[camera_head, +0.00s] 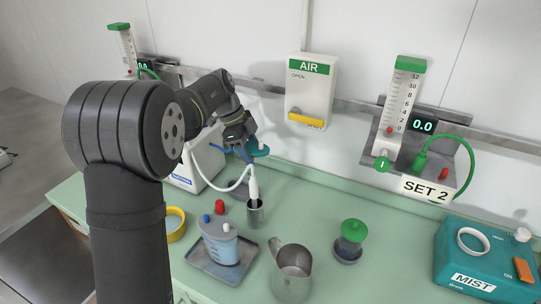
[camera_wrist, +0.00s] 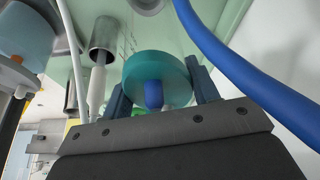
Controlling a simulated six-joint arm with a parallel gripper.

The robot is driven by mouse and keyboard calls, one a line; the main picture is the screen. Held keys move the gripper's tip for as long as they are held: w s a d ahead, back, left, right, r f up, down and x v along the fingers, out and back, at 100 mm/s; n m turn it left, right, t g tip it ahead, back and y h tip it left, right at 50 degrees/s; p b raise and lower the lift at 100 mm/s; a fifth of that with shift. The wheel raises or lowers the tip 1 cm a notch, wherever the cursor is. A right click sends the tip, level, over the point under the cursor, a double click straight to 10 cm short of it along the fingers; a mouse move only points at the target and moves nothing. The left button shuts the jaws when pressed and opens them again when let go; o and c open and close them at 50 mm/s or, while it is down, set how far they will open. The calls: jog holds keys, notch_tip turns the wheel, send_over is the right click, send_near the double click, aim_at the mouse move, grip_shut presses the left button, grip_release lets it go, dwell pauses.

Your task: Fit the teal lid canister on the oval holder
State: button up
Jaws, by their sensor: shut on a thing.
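The teal lid canister (camera_head: 261,149) is held above the back of the counter, close to the wall. In the wrist view its round teal lid (camera_wrist: 178,68) fills the space between the fingers, with a dark blue part in front of it; the rest of its body is hidden. My gripper (camera_head: 250,143) is shut on it, and both fingers show in the wrist view (camera_wrist: 158,90).
A metal cup (camera_head: 256,217) with a white wand and hose stands near the gripper. Nearby are a white box (camera_head: 200,163), a tray (camera_head: 209,273) with a light-blue container, a steel jug (camera_head: 291,275) and a green-lid canister (camera_head: 351,233). The counter's right middle is clear.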

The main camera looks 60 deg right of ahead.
aim_at(240, 162)
jog(key=shift+w+a+f+m+y, duration=0.15)
jog(key=shift+w+m+y, duration=0.15)
jog(key=shift+w+m, duration=0.55)
jog(key=shift+w+a+m+y, duration=0.1)
jog(key=shift+w+m+y, duration=0.2)
jog(key=shift+w+m, duration=0.5)
jog(key=shift+w+f+n, duration=0.2)
jog(key=shift+f+n, duration=0.05)
jog(key=shift+f, duration=1)
jog(key=shift+f, duration=0.7)
jog(key=shift+f, duration=0.3)
